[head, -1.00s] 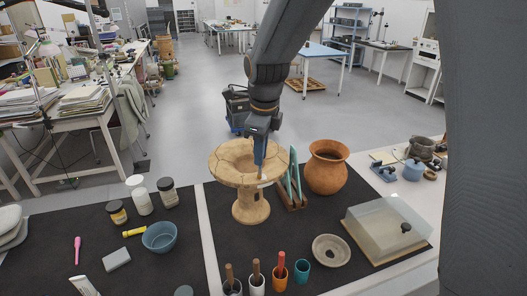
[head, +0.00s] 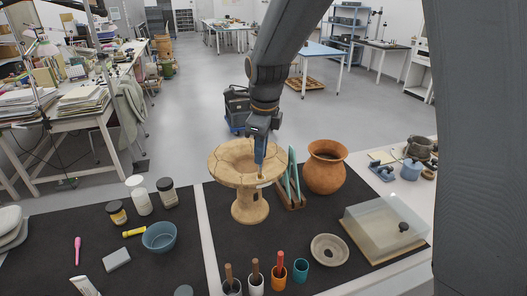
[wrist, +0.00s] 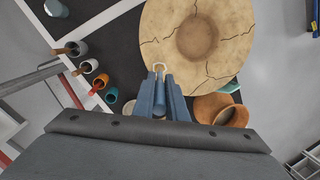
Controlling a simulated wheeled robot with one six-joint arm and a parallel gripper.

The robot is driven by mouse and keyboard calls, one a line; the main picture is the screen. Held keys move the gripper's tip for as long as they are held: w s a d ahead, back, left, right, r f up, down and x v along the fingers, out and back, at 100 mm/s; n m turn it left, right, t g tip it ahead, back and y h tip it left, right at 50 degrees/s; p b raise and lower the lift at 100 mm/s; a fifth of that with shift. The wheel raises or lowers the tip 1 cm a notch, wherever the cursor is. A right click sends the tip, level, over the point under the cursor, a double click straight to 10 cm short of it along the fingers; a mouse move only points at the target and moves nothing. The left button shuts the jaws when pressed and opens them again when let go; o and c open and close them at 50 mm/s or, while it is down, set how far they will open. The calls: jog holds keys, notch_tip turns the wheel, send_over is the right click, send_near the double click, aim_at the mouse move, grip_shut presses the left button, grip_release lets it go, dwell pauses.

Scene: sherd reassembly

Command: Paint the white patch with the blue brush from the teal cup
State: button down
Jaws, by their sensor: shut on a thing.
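The stand (head: 238,180), a pale tan cracked vessel with a broad dished top, stands on the dark mat; its top fills much of the wrist view (wrist: 180,15). My gripper (head: 259,150) points down over its near rim and is shut on the blue brush (head: 259,158). In the wrist view my gripper (wrist: 160,102) reaches to the rim. A small white patch (wrist: 159,65) shows there as a pale outline at the brush tip, partly hidden. I cannot tell whether the tip touches it. The teal cup (head: 301,271) stands empty of any brush at the front.
An orange cup (head: 278,280), a white cup (head: 256,286) and a dark cup (head: 232,288) hold brushes left of the teal cup. A rack (head: 292,197) with teal pieces and a terracotta jar (head: 326,170) stand close right of the stand. A clear-covered box (head: 385,225) is further right.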

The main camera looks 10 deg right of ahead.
jog(key=shift+a, duration=0.3)
jog(key=shift+d, duration=0.15)
jog(key=shift+s+d+p, duration=0.2)
jog(key=shift+d+p, duration=0.15)
jog(key=shift+d, duration=0.45)
jog(key=shift+a, duration=0.1)
jog(key=shift+a, duration=0.85)
jog(key=shift+w+d+p, duration=0.35)
jog(key=shift+d, duration=0.55)
jog(key=shift+f, duration=0.1)
